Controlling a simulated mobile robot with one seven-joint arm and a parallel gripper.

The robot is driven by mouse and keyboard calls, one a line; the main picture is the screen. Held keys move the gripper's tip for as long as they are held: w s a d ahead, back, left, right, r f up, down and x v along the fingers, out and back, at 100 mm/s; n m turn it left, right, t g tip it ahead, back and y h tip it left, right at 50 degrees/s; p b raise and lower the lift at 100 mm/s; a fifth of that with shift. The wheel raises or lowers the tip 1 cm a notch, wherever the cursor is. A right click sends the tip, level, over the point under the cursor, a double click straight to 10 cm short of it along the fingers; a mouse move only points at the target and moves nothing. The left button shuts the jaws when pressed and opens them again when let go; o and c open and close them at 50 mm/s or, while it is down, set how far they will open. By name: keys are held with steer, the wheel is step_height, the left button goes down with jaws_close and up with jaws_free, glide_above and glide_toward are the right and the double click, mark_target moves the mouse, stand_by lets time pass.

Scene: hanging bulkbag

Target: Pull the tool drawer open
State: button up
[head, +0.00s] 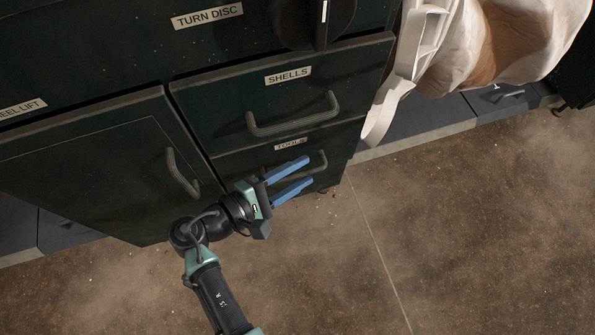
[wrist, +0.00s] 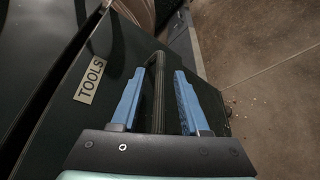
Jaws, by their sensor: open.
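The tool drawer (head: 235,166) is the low dark drawer with a "TOOLS" label, under the "SHELLS" drawer; its front looks flush with the cabinet. Its handle (head: 322,164) is a grey bar, partly hidden behind my gripper in the head view. My gripper (head: 308,170) has two blue fingers, open, in front of the drawer. In the wrist view the handle (wrist: 158,85) runs between the two open fingers (wrist: 155,92), with space on both sides. The "TOOLS" label (wrist: 90,80) lies to the left of the fingers.
The "SHELLS" drawer (head: 275,105) with its own handle (head: 293,120) is directly above. A cabinet door (head: 100,170) with a handle is to the left. The brown floor (head: 450,230) in front is clear.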

jaws_close()
stand_by(1.3)
